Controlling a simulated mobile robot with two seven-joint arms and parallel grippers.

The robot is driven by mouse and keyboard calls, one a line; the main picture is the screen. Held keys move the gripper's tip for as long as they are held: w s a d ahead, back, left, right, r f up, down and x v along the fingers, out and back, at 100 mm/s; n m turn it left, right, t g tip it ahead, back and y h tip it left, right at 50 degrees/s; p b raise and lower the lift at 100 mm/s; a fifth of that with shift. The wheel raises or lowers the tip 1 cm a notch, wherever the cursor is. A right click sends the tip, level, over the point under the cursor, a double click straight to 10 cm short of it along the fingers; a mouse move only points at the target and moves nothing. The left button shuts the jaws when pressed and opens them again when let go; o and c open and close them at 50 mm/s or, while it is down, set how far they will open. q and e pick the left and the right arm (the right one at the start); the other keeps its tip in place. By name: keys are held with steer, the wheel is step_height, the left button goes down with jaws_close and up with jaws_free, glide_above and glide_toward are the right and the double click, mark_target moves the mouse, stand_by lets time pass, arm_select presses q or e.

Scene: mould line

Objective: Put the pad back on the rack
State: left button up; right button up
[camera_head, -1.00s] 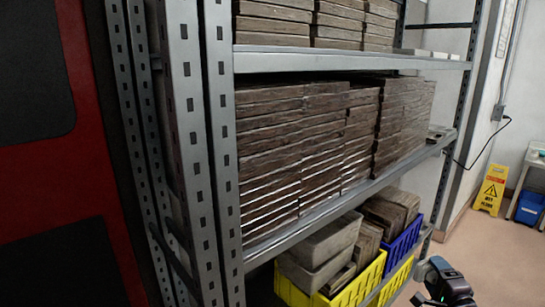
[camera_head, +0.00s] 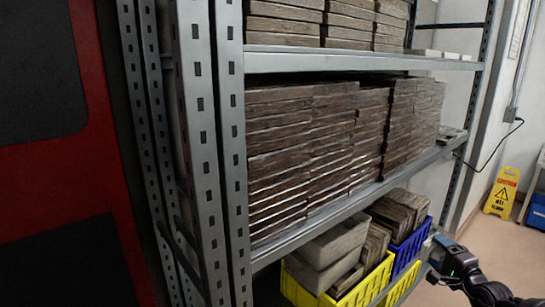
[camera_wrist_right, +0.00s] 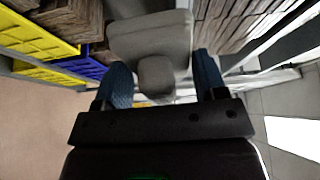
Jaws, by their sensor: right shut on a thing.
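The rack (camera_head: 231,150) is a grey metal shelving unit with slotted posts, filling the middle of the head view. My right gripper (camera_head: 432,248) is at its right end, beside the blue and yellow crates and below the middle shelf's edge. In the right wrist view the gripper (camera_wrist_right: 160,88) has its two blue fingers around a grey-beige pad (camera_wrist_right: 150,38) with a rounded knob-like part. It is shut on this pad. In the head view the pad is mostly hidden, with only a pale bit at the fingertips. My left gripper is not in view.
Stacks of brown slabs (camera_head: 300,150) fill much of the middle shelf (camera_head: 320,228). A yellow crate (camera_head: 360,291) and a blue crate (camera_head: 411,246) below hold grey and brown blocks.

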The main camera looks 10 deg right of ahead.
mark_target(437, 232)
steer(key=shift+w+d+r, duration=0.2)
steer(key=shift+w+r, duration=0.25)
steer(key=shift+r, duration=0.05)
steer(key=shift+w+d+r, duration=0.2)
steer(key=shift+w+r, duration=0.25)
steer(key=shift+r, duration=0.05)
steer(key=r, duration=0.1)
steer(key=w+r, duration=0.2)
steer(key=r, duration=0.1)
steer(key=shift+w+d, duration=0.1)
steer(key=shift+d, duration=0.3)
steer(key=shift+w+d+r, duration=0.1)
steer(key=shift+w+r, duration=0.1)
steer(key=shift+r, duration=0.4)
steer(key=s+a+f+n+y, duration=0.1)
steer(key=s+a, duration=0.4)
steer(key=a, duration=0.6)
steer(key=s+a+f+n+g+y+b, duration=0.1)
steer(key=s+a+y, duration=0.3)
steer(key=a, duration=0.8)
steer(key=s+a+f+n+g+y, duration=0.1)
steer(key=s+a, duration=0.5)
steer(key=a, duration=0.6)
steer(key=shift+s+n+y+b, duration=0.3)
steer(key=shift+s+n+y, duration=0.1)
steer(key=shift+n+y, duration=0.6)
